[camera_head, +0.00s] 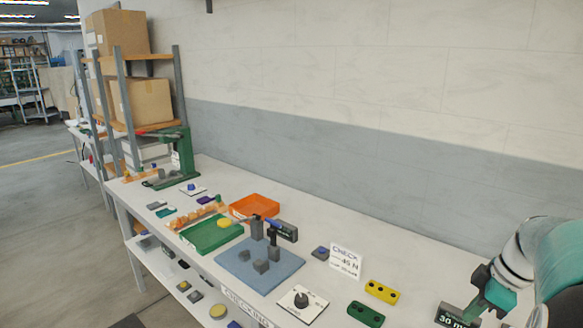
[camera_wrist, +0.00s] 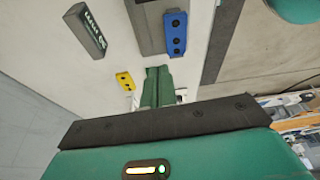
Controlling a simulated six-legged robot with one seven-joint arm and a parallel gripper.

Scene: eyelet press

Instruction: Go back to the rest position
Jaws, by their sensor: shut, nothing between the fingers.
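My gripper shows in the wrist view (camera_wrist: 157,75) as two green fingers close together, with nothing between them. They point toward the white bench top, near a blue block with holes (camera_wrist: 175,33) and a grey block beside it (camera_wrist: 148,25). Whether the fingers touch anything cannot be told. In the head view my arm comes in at the right edge, over the near right end of the bench (camera_head: 400,250); the fingertips are not clear there.
A dark labelled block (camera_wrist: 85,30) and a small yellow block (camera_wrist: 125,80) lie near the fingers. Farther along stand a blue mat (camera_head: 235,268) with grey posts, a green tray (camera_head: 190,240), an orange tray (camera_head: 268,207), a check sign (camera_head: 345,261) and a green press (camera_head: 187,155).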

